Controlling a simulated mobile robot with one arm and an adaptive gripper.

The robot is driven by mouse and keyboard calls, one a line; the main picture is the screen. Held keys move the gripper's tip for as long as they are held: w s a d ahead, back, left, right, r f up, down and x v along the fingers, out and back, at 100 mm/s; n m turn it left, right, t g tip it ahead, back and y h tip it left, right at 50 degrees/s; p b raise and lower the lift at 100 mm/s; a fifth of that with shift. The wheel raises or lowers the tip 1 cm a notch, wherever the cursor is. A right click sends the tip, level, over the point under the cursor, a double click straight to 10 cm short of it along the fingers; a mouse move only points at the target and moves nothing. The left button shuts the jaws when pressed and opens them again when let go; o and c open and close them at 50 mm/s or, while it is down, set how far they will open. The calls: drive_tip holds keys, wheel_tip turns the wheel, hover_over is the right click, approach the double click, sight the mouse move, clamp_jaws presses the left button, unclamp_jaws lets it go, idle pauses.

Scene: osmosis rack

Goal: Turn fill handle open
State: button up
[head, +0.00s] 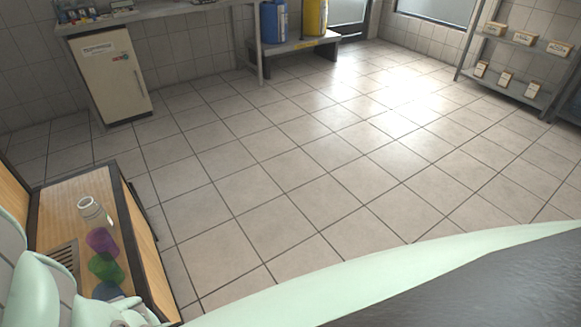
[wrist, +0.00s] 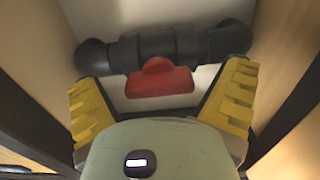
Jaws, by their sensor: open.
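The red fill handle (wrist: 159,79) shows in the wrist view, mounted on the front of a dark grey pipe valve (wrist: 150,47). Its wide bar lies roughly level, in line with the pipe, with a rounded hub above it. My gripper (wrist: 165,80) is open, its two yellow ridged fingers spread on the left and right of the handle. The handle lies between the fingers in the picture, and I see no contact. The depth gap cannot be told. In the head view neither the handle nor the gripper's fingers can be made out.
Wooden panels stand close on both sides of the pipe, with dark frame bars below. The tiled floor (head: 290,170) is clear.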

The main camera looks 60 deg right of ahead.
drive_tip(key=v, duration=1.2)
drive_tip(key=shift+w+f, duration=0.1)
